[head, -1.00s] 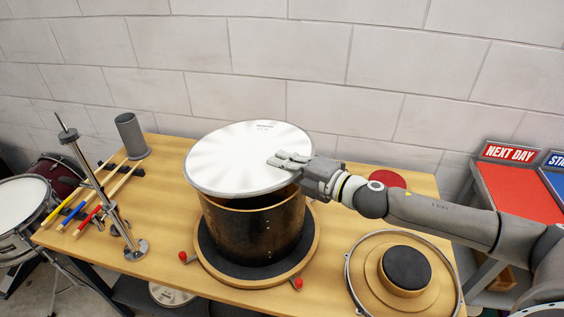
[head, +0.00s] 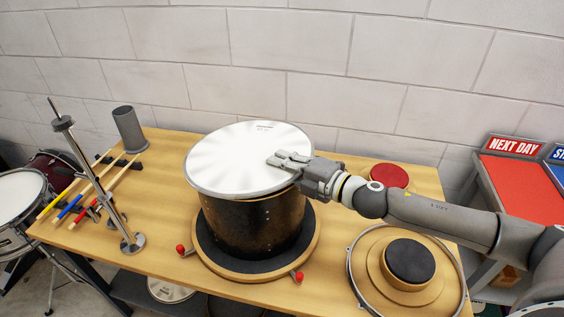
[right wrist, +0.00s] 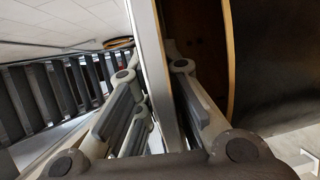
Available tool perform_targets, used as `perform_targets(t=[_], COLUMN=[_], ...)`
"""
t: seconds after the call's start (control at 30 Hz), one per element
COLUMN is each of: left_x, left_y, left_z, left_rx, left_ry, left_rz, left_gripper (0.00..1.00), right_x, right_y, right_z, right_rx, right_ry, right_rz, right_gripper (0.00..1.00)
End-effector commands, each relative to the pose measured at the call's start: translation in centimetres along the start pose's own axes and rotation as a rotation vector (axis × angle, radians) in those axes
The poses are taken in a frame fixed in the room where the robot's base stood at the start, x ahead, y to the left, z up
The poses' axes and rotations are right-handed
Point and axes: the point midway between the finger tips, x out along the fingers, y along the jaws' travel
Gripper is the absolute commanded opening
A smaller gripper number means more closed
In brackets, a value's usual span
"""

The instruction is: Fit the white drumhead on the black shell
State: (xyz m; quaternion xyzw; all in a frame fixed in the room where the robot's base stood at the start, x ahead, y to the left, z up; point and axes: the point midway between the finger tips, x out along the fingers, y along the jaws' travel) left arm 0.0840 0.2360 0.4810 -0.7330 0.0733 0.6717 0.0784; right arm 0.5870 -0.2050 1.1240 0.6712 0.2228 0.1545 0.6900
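The white drumhead (head: 240,165) lies over the top of the black shell (head: 255,228) in the head view and covers its opening. The shell stands upright on a round base with a dark pad (head: 210,245). My right gripper (head: 278,158) is shut on the drumhead's right edge, one finger above it. In the right wrist view, the drumhead's rim (right wrist: 160,85) runs between the fingers, beside the shell's wooden edge (right wrist: 229,60). I cannot tell whether the rim touches the shell all round. My left gripper is out of view.
A metal stand (head: 110,190), a grey cylinder (head: 129,130) and drumsticks (head: 95,192) occupy the bench's left. A hoop (head: 352,268) around a dark round pad (head: 410,260) lies at front right. A red disc (head: 389,176) lies behind my right arm.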

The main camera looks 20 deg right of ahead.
Motion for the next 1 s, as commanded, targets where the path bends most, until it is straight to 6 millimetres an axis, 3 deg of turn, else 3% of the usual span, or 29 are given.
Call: perform_targets(t=[0.03, 0.2, 0.43, 0.63, 1.0], left_x=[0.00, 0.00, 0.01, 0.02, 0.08], left_y=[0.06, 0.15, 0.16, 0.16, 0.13], left_z=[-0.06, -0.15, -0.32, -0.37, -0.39], left_rx=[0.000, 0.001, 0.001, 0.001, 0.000], left_ry=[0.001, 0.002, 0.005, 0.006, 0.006], left_rz=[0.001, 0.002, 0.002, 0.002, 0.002], left_gripper=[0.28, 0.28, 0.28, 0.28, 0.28], right_x=[0.01, 0.01, -0.01, -0.03, -0.08], right_y=[0.07, 0.05, -0.05, -0.24, -0.72], right_z=[0.00, 0.00, 0.00, -0.02, -0.03], right_rx=[0.000, 0.000, 0.001, 0.002, 0.006], right_ry=[0.000, 0.000, 0.000, 0.000, 0.000], right_rz=[0.001, 0.001, -0.001, -0.004, -0.012], right_gripper=[0.18, 0.40, 0.41, 0.64, 0.64])
